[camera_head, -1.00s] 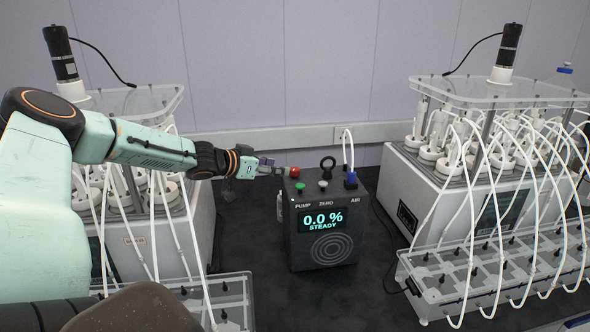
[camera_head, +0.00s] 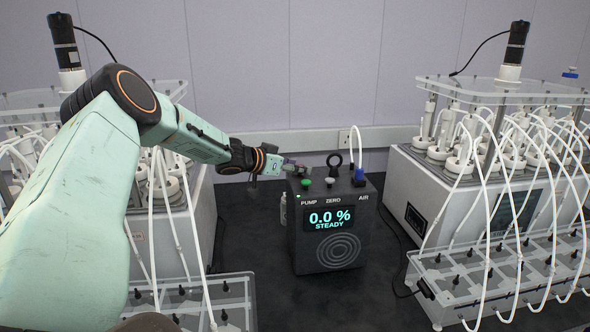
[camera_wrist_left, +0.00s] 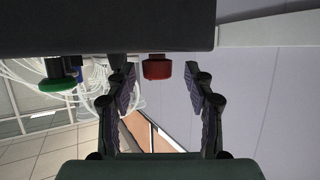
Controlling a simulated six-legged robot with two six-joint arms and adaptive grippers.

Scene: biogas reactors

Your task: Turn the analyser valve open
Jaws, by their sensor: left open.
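The dark analyser box (camera_head: 331,238) stands on the bench, its screen reading 0.0 % STEADY. On its top are a green knob (camera_head: 306,183) by PUMP, a pale knob by ZERO and a blue fitting (camera_head: 359,177) by AIR. A red knob (camera_wrist_left: 157,69) also sits on the top, towards the back; no label shows which part is the valve. My left gripper (camera_head: 290,165) is at the red knob, partly covering it in the head view. In the left wrist view its open fingers stand on either side of the knob, with gaps showing. My right gripper is not in view.
Reactor units with white tubes stand on both sides, the right one (camera_head: 430,192) clear of the analyser. A clear rack (camera_head: 430,276) stands at the right front. A black ring (camera_head: 334,160) and a white tube rise from the analyser. Dark bench is free in front.

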